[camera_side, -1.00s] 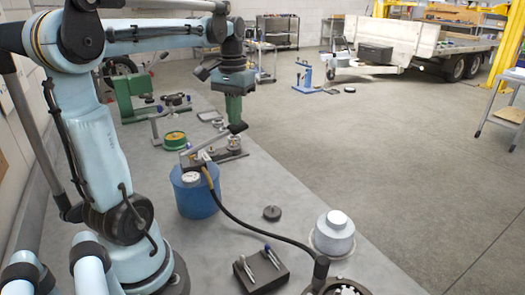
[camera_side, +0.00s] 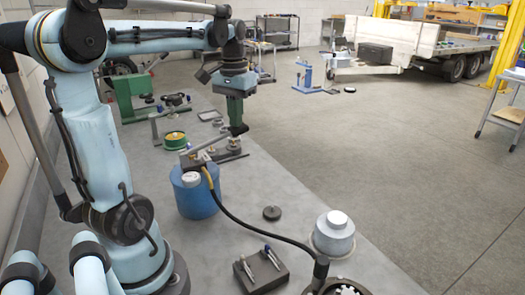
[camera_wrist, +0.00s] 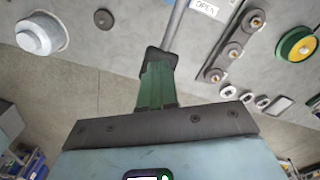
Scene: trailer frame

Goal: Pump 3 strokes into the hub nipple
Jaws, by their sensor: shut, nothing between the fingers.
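The grease pump is a blue bucket (camera_side: 197,203) on the bench with a grey lever (camera_side: 212,142) on top. The lever ends in a black grip (camera_side: 239,129). A dark hose (camera_side: 240,222) runs from the pump to the hub (camera_side: 342,288) at the bottom edge; the nipple under the hose end is too small to make out. My green gripper (camera_side: 235,120) is shut and empty, pointing down just above the black grip. In the wrist view the closed fingers (camera_wrist: 157,72) overlap the black grip at the rod's end; contact cannot be told.
A white-grey cylinder (camera_side: 334,235), a dark block with two small tools (camera_side: 262,271) and a black disc (camera_side: 271,213) stand on the bench near the hose. A green-yellow spool (camera_side: 174,139) and fittings lie behind the pump. The floor to the right is open.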

